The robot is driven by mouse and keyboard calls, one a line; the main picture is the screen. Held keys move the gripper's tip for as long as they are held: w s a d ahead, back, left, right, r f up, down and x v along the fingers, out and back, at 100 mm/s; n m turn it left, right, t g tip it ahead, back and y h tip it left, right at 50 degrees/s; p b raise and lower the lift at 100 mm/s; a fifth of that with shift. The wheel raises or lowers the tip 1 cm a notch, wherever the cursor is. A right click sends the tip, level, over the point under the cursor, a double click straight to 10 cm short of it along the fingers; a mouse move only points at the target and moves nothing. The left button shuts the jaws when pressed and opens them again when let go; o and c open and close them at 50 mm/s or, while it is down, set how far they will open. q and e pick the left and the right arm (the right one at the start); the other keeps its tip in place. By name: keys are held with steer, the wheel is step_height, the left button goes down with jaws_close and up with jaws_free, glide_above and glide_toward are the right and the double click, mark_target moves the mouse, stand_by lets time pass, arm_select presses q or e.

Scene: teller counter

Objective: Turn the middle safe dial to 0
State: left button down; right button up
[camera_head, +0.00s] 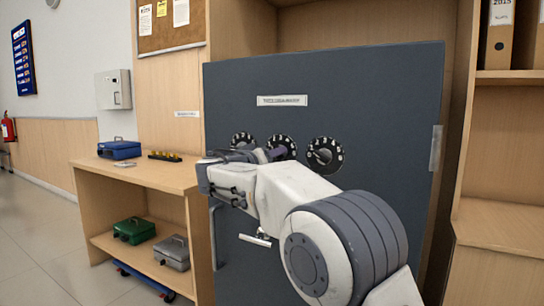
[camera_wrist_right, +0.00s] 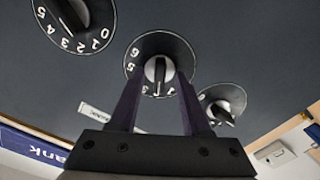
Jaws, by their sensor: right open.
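The middle safe dial (camera_head: 284,143) is a black round dial with white numerals on the dark grey safe door (camera_head: 330,85); my right arm partly covers it in the head view. My right gripper (camera_head: 258,154) is right in front of it. In the right wrist view, the right gripper (camera_wrist_right: 158,84) is open, and its two dark fingers reach up either side of the middle dial's knob (camera_wrist_right: 159,69). The knob's white line runs about vertically there. Some numerals are hidden by the fingers; I cannot tell the set number or whether the fingers touch the knob. My left gripper is out of view.
A left dial (camera_head: 242,139) and a right dial (camera_head: 325,156) flank the middle one closely. A door handle (camera_head: 255,240) is lower down. A wooden shelf unit (camera_head: 160,172) with cash boxes stands at the left; a bookcase with binders is at the right.

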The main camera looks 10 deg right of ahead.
jaws_close()
steer(key=shift+n, duration=0.3)
steer(key=shift+n+p, duration=1.05)
steer(key=shift+n, duration=4.55)
steer(key=shift+f, duration=0.1)
jaws_free()
